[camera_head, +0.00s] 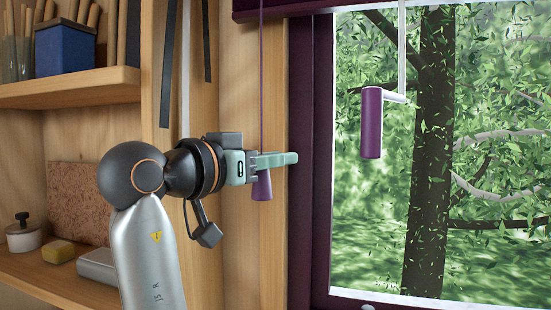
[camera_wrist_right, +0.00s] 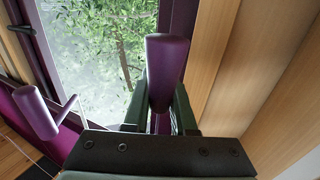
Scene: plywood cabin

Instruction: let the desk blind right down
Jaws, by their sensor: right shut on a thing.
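The purple blind (camera_head: 285,9) shows only as a strip at the top of the window, and the glass below it is uncovered. A thin purple cord (camera_head: 261,75) hangs in front of the window's left post and ends in a purple pull (camera_head: 262,188). My right gripper (camera_head: 275,160) is shut at the lower end of the cord, with the pull hanging just below its fingers. In the right wrist view the pull (camera_wrist_right: 166,62) stands out between the two fingers (camera_wrist_right: 160,105). My left gripper is in neither view.
A purple crank handle (camera_head: 371,123) hangs on a white rod in front of the glass; it also shows in the right wrist view (camera_wrist_right: 35,112). The dark purple window frame (camera_head: 309,200) stands right of the cord. Wooden shelves (camera_head: 70,88) with jars and boxes are at the left.

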